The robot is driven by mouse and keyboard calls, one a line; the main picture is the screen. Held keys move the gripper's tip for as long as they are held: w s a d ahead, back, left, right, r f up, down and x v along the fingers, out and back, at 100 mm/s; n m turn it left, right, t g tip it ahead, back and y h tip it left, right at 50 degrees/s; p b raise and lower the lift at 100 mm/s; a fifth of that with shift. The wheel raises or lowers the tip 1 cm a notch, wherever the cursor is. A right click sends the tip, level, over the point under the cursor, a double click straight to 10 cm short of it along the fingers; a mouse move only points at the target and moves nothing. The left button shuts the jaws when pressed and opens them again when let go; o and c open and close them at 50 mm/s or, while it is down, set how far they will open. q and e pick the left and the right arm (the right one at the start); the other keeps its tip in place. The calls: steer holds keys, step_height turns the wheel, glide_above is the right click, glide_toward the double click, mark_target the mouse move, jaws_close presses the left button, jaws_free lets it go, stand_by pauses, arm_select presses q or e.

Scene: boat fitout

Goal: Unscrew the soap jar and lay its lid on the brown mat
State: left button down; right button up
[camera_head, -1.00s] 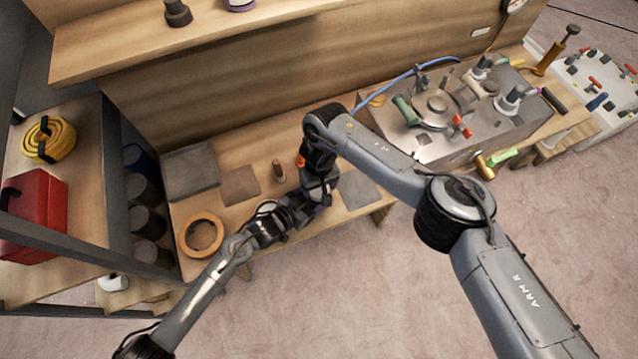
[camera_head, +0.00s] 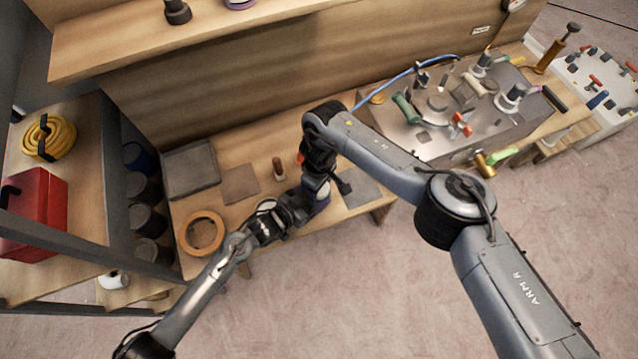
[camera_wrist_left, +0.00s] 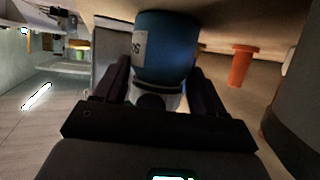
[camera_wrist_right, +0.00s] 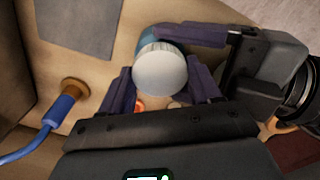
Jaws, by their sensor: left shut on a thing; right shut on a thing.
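The soap jar (camera_wrist_left: 168,45) is blue with a pale label. In the left wrist view it sits between the fingers of my left gripper (camera_wrist_left: 160,85), which is shut on it. The jar's pale ribbed lid (camera_wrist_right: 160,70) shows in the right wrist view, directly over the blue body. My right gripper (camera_wrist_right: 160,88) is shut on the lid from above. I cannot tell how far the lid is turned. In the head view both grippers meet at the bench's front, largely hiding the jar. The brown mat (camera_head: 240,185) lies bare on the bench, left of them.
A wooden peg (camera_head: 279,168) stands between the brown mat and my grippers. A grey mat (camera_head: 362,190) lies to their right. A grey tray (camera_head: 190,170) and an orange ring (camera_head: 202,233) are at the left. A metal unit (camera_head: 450,115) with fittings stands at the right.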

steer(key=o, duration=1.2)
